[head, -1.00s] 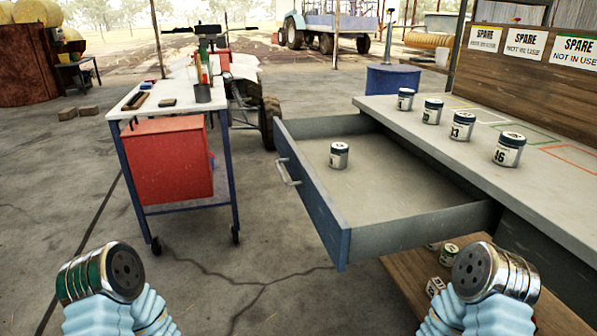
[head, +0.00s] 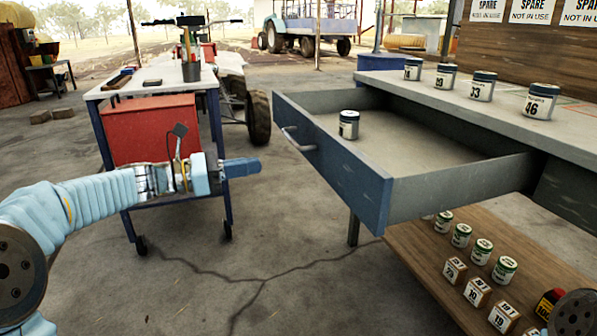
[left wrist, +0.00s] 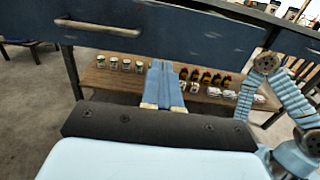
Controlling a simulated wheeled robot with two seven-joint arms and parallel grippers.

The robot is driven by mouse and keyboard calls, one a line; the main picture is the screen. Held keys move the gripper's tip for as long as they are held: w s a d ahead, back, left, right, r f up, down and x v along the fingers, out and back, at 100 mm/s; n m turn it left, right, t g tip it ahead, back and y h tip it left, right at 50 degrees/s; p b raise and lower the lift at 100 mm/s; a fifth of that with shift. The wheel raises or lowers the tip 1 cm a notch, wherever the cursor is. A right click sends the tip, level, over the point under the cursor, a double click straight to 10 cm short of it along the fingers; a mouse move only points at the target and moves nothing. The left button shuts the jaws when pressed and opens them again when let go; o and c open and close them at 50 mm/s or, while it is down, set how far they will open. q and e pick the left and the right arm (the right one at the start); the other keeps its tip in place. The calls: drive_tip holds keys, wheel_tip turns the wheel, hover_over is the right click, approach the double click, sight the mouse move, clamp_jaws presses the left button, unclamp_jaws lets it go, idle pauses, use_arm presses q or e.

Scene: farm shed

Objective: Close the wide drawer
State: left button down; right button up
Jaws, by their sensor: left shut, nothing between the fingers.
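The wide drawer (head: 345,180) is pulled out from the workbench, with its blue front facing left. Its metal handle (head: 299,139) sits on that front, and one small can (head: 348,124) stands inside. My left gripper (head: 242,167) is shut and empty, to the left of the drawer front and a little below the handle, apart from it in the head view. In the left wrist view the shut fingers (left wrist: 166,84) point toward the lower edge of the drawer front (left wrist: 170,28), with the handle (left wrist: 97,27) at the upper left. My right gripper is not seen.
Several cans (head: 480,86) stand on the benchtop (head: 430,91). A lower shelf (head: 425,258) holds cans and numbered blocks. A wheeled cart (head: 150,88) with a red box (head: 150,130) stands behind my left arm. Floor between cart and drawer is clear.

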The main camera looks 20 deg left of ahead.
sight(324, 156)
use_arm(q)
drive_tip(key=b+x, duration=0.1)
drive_tip(key=x, duration=1.2)
drive_tip(key=shift+w+d+f, duration=0.1)
drive_tip(key=shift+w+d, duration=0.1)
drive_tip(key=shift+d, duration=0.05)
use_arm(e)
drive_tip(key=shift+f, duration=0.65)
